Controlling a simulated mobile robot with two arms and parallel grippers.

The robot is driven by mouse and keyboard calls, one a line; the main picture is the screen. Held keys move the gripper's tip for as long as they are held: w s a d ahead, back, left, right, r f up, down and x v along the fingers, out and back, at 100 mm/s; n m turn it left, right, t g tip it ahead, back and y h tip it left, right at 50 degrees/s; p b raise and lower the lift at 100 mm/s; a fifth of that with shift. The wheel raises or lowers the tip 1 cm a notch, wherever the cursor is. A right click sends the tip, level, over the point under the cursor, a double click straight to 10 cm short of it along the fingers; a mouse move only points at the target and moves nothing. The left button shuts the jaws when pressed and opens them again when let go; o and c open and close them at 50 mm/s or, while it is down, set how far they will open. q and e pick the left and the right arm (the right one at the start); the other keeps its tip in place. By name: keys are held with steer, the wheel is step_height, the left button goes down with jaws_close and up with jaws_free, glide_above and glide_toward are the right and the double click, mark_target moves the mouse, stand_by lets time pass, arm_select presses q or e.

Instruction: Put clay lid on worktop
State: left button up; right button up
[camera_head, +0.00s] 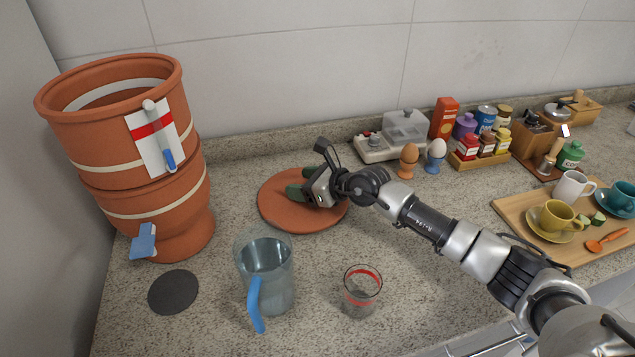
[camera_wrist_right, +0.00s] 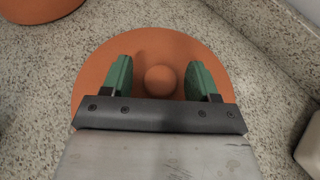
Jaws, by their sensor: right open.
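The round terracotta clay lid (camera_head: 280,213) lies flat on the speckled worktop (camera_head: 225,280), to the right of the clay water filter (camera_head: 150,200), whose top is uncovered. My right gripper (camera_head: 298,190) is over the lid with its green fingers pointing down at it. In the right wrist view the lid (camera_wrist_right: 150,45) spreads below my right gripper (camera_wrist_right: 160,80). Its round knob (camera_wrist_right: 160,79) sits between the two open fingers, with a gap on each side. My left gripper is not in view.
A blue-handled jug (camera_head: 266,275) and a red-rimmed glass (camera_head: 361,290) stand in front of the lid. A dark disc (camera_head: 173,291) lies at left. An egg cooker (camera_head: 400,135) and two eggs in cups stand behind right. A wooden board (camera_head: 545,228) with cups is at right.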

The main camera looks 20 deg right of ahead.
steer(key=b+v, duration=0.1)
steer(key=v, duration=1)
steer(key=shift+s+d+r, duration=0.2)
steer(key=shift+s+d, duration=0.1)
